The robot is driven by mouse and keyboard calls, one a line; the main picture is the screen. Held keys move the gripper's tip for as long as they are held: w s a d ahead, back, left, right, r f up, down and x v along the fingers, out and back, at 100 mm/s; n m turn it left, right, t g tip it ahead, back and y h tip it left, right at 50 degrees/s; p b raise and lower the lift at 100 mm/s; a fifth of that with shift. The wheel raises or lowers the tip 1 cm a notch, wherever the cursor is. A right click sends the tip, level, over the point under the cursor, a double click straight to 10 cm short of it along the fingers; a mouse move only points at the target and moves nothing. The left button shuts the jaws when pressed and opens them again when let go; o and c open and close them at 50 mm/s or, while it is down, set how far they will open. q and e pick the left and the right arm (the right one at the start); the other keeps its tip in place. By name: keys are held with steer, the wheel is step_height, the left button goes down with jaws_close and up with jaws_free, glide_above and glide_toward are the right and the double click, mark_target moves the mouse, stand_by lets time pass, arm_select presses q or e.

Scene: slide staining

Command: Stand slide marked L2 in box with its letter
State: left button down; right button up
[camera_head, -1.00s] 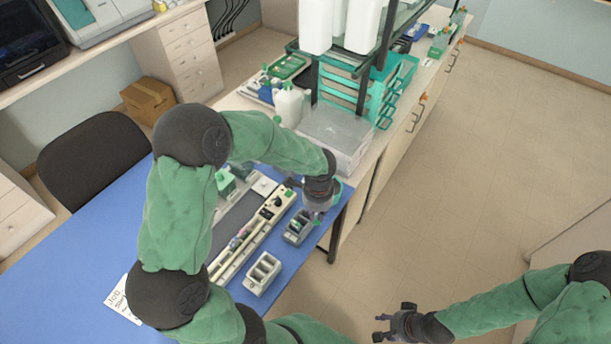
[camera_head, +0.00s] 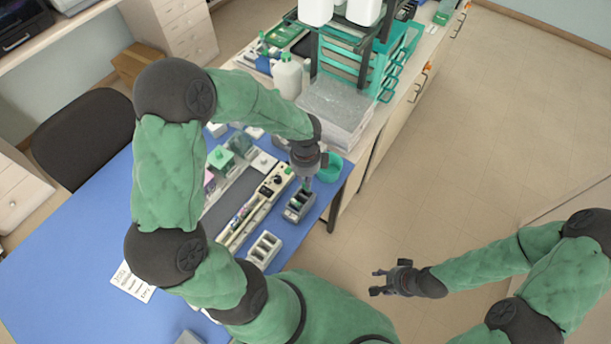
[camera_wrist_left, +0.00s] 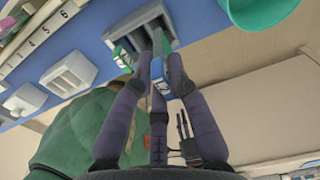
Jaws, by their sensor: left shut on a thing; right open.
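My left gripper (camera_head: 303,184) is shut on a slide with a blue end (camera_wrist_left: 160,72), seen in the left wrist view; its marking is too small to read. The gripper is just over the dark grey slotted box (camera_head: 299,205). In the wrist view this box (camera_wrist_left: 140,24) is just beyond the fingertips, and a green-ended slide (camera_wrist_left: 122,56) shows at its side. I cannot tell whether the held slide touches the box. A paler slotted box (camera_head: 264,248) stands nearer, also in the wrist view (camera_wrist_left: 70,74). My right gripper (camera_head: 376,282) is open and empty, away from the table.
A long numbered rack (camera_head: 250,215) lies beside the boxes on the blue mat (camera_head: 75,240). A teal bowl (camera_head: 331,168) stands near the table edge, close to the left gripper. A clear bin (camera_head: 335,108) and white bottle (camera_head: 287,76) are behind. A paper note (camera_head: 132,283) lies at left.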

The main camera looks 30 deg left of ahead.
mark_target(305, 188)
arm_select(q)
steer(key=shift+f+b, duration=1.75)
steer(key=shift+f, duration=0.4)
steer(key=shift+f+b, duration=0.85)
steer(key=shift+f, duration=0.3)
steer(key=shift+f, duration=0.3)
steer(key=c, duration=1.1)
jaws_free()
steer(key=shift+c, duration=0.2)
step_height(305, 188, up, 12)
